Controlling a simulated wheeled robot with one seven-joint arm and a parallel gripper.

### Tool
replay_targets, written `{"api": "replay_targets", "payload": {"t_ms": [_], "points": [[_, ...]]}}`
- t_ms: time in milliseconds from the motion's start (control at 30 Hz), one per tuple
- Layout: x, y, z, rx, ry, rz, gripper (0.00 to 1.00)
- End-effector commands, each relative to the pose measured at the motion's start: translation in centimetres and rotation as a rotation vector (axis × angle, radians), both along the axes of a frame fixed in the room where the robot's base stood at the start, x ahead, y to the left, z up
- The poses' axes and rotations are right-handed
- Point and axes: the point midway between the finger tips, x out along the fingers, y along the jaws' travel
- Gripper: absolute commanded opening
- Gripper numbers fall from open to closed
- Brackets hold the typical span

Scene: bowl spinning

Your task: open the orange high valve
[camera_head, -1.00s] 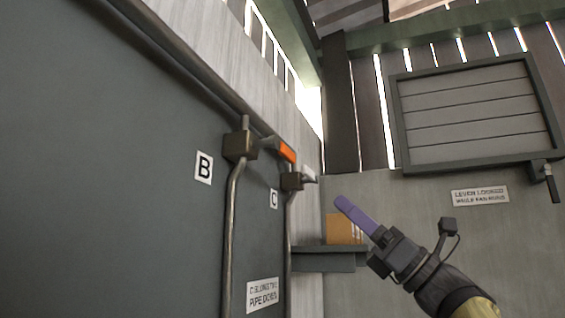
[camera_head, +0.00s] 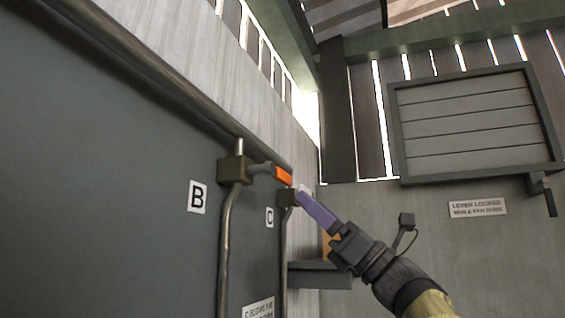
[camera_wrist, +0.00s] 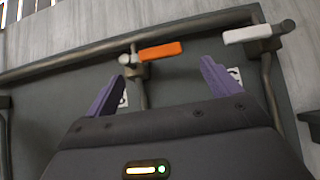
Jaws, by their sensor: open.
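The orange valve handle (camera_head: 283,176) sticks out to the right from a brown valve block (camera_head: 236,170) on the pipe beside label B. In the wrist view the orange handle (camera_wrist: 160,51) lies nearly level, beyond my fingertips and between them from left to right. My gripper (camera_head: 303,195), with purple fingers, is just right of and below the handle's tip in the head view. In the wrist view my gripper (camera_wrist: 163,70) is open with nothing between its fingers. Any gap in depth to the handle is hard to judge.
A white-handled valve (camera_wrist: 248,34) sits close on the right; in the head view its block (camera_head: 287,198) is partly behind my fingers. A shelf (camera_head: 318,274) with an orange-brown box stands below. A slatted panel (camera_head: 465,120) with a dark lever hangs on the far wall.

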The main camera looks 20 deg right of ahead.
Motion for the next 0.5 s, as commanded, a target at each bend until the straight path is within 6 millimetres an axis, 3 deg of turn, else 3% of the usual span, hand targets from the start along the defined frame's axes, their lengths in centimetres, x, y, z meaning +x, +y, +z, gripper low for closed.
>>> {"api": "replay_targets", "payload": {"t_ms": [33,500], "points": [[0.3,0.5,1.1,0.0,-0.001,0.004,0.89],[3.0,4.2,5.7,0.0,-0.001,0.002,0.89]]}}
